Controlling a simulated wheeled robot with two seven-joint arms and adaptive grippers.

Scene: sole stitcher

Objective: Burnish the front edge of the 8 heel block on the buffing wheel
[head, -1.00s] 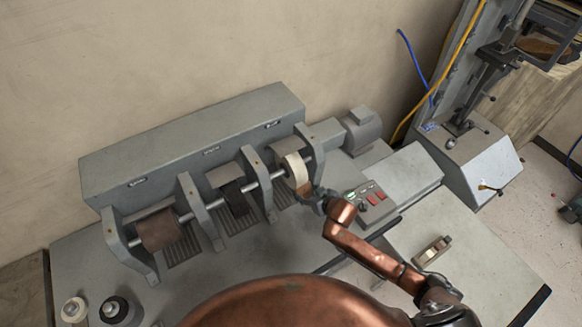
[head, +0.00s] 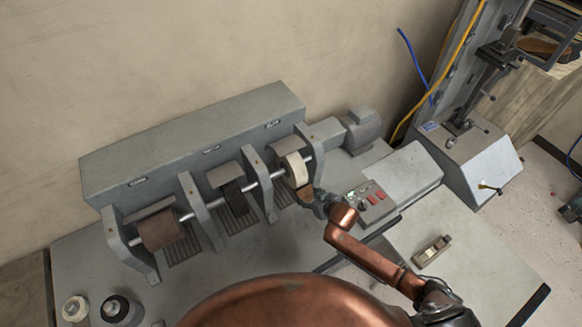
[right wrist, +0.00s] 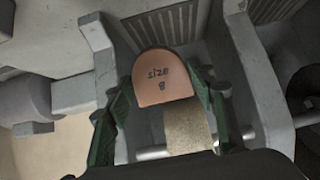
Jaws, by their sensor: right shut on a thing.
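The heel block (right wrist: 163,78) is tan and marked "size 8" in the right wrist view. My right gripper (right wrist: 160,100) is shut on it, with a green finger on each side. In the head view, the heel block (head: 304,193) shows small and brown at the tip of my right gripper (head: 318,202). The pale buffing wheel (head: 296,168) is on the shaft just above and behind it. The wheel's fuzzy tan surface also shows in the right wrist view (right wrist: 189,131), close to the block. I cannot tell whether they touch. My left gripper is not in view.
A brown roller (head: 160,230) and a black roller (head: 235,198) sit on the same shaft between grey brackets. A control panel (head: 368,199) with red buttons is right of my right gripper. Two spools (head: 115,308) stand at the front left.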

